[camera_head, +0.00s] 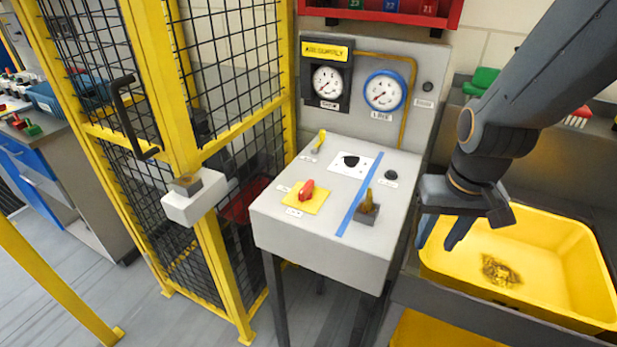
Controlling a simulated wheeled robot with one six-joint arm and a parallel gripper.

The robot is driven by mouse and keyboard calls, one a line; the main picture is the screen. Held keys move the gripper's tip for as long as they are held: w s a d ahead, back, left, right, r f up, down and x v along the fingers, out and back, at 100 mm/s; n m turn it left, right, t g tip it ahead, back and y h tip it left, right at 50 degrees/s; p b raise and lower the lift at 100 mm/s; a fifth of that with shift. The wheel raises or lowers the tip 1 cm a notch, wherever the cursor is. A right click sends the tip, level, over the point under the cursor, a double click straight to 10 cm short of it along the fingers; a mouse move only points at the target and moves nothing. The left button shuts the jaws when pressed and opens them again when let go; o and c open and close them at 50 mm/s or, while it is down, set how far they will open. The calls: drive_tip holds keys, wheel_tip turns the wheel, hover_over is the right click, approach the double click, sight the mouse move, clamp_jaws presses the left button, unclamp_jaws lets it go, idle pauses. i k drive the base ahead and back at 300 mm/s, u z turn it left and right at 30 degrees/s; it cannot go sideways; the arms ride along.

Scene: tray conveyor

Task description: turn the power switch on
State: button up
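A red rotary knob (307,189) on a yellow plate sits at the front left of the grey control box (290,236); it looks like the power switch, but the labels are too small to read. The knob appears roughly in line with the plate's far-near direction. My gripper (436,246) hangs to the right of the box, in front of the yellow bin, pointing down. Its two blue fingers are apart with nothing visible between them. It is clear of the knob and apart from the box's controls.
The box top also carries a yellow lever (320,139), a black knob (351,160), a black button (391,174) and a brass-coloured lever (367,201) beside blue tape. A gauge panel (425,68) rises behind. A yellow fence (172,90) stands left, a yellow bin (560,240) right.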

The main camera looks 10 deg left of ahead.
sight(306, 193)
drive_tip(key=z, duration=0.05)
drive_tip(key=k, duration=0.5)
drive_tip(key=u, duration=2.4)
drive_tip(key=i, duration=1)
drive_tip(key=z, duration=2.4)
